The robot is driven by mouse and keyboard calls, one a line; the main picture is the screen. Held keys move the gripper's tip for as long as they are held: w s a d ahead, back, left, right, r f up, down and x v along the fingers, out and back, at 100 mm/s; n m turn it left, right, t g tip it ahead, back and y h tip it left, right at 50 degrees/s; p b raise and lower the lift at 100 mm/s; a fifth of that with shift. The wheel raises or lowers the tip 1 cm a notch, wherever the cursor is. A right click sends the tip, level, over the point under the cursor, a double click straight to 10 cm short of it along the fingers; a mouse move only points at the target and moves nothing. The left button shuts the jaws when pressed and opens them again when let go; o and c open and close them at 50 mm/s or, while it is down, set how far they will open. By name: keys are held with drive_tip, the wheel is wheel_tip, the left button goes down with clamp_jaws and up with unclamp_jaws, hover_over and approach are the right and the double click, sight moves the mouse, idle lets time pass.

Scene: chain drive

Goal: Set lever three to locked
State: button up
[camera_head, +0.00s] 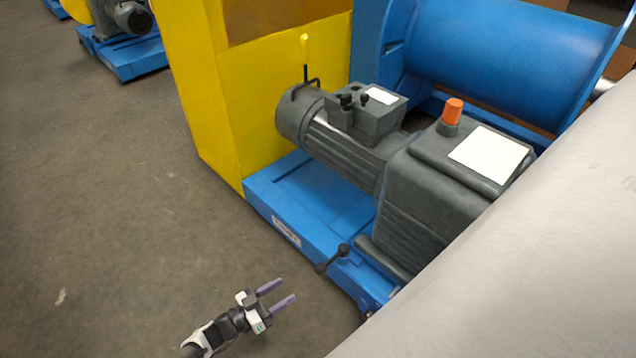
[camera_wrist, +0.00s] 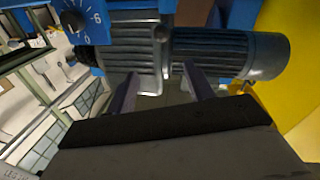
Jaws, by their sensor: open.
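In the head view a lever with a yellow grip (camera_head: 304,52) stands upright at the far end of the grey motor (camera_head: 335,145). A short bar with dark knobs (camera_head: 333,258) sits at the front edge of the blue base (camera_head: 330,192). No lever number is readable, so I cannot tell which is lever three. My gripper (camera_head: 288,289) is open and empty, in front of the blue base and apart from both levers. In the wrist view, the two purple fingers of my gripper (camera_wrist: 160,85) point toward the grey motor (camera_wrist: 228,52). No lever is clear there.
A tall yellow guard (camera_head: 215,100) stands behind the base at the left. A grey gearbox (camera_head: 430,195) with an orange cap (camera_head: 453,110) and a blue drum (camera_head: 490,55) are to the right. The floor (camera_head: 110,220) at left is clear. A blue numbered dial (camera_wrist: 76,20) shows in the wrist view.

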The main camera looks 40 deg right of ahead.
drive_tip(key=shift+m+g, duration=0.3)
drive_tip(key=d, duration=0.4)
drive_tip(key=d+f+b, duration=0.1)
drive_tip(key=d, duration=0.4)
drive_tip(key=d+b, duration=0.1)
drive_tip(key=d, duration=0.4)
drive_tip(key=shift+s+d+f, duration=0.15)
drive_tip(key=shift+s+f, duration=0.1)
drive_tip(key=shift+f, duration=0.05)
drive_tip(key=shift+c, duration=0.3)
clamp_jaws()
